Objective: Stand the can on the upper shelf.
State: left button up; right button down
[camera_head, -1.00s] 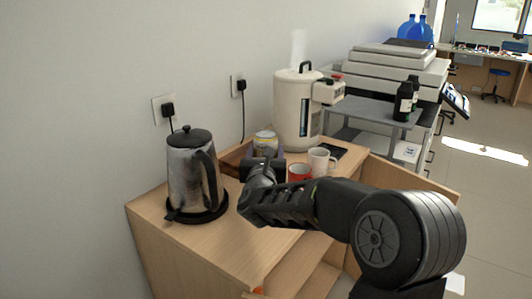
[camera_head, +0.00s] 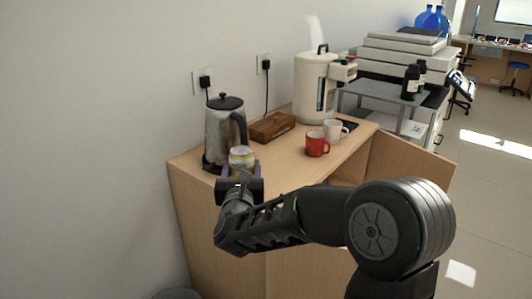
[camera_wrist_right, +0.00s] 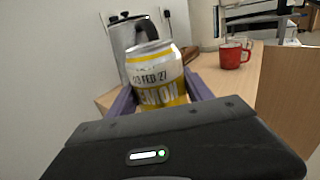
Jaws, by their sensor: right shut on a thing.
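The can (camera_head: 241,157) is yellow and white with a silver top. It is held by my right gripper (camera_head: 242,168), which is shut on it in front of the kettle. In the right wrist view the can (camera_wrist_right: 157,78) shows "LEMON" lettering, leans slightly left and sits between the purple-grey fingers of my right gripper (camera_wrist_right: 160,98). Whether its base touches anything is hidden by the gripper. The upper shelf cannot be clearly told; the wooden cabinet (camera_head: 222,235) has a top surface and an opening below it on the right. My left gripper is not in view.
A steel kettle (camera_head: 221,135) stands close behind the can. A wooden box (camera_head: 272,127), a red mug (camera_head: 316,146), a white mug (camera_head: 334,131) and a white water boiler (camera_head: 313,90) stand on the cabinet top. An open door (camera_head: 408,165) projects at the right.

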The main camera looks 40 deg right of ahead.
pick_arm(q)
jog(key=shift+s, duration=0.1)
pick_arm(e)
jog(key=s+a+f+n+t+y, duration=0.1)
jog(key=a+f+y, duration=0.1)
jog(key=a, duration=0.7)
jog(key=s+a+f+n+t+y, duration=0.1)
jog(key=a+f+n+y, duration=0.1)
jog(key=a+f, duration=0.3)
jog(key=a+y, duration=0.1)
jog(key=a, duration=0.3)
jog(key=shift+s+a+f, duration=0.15)
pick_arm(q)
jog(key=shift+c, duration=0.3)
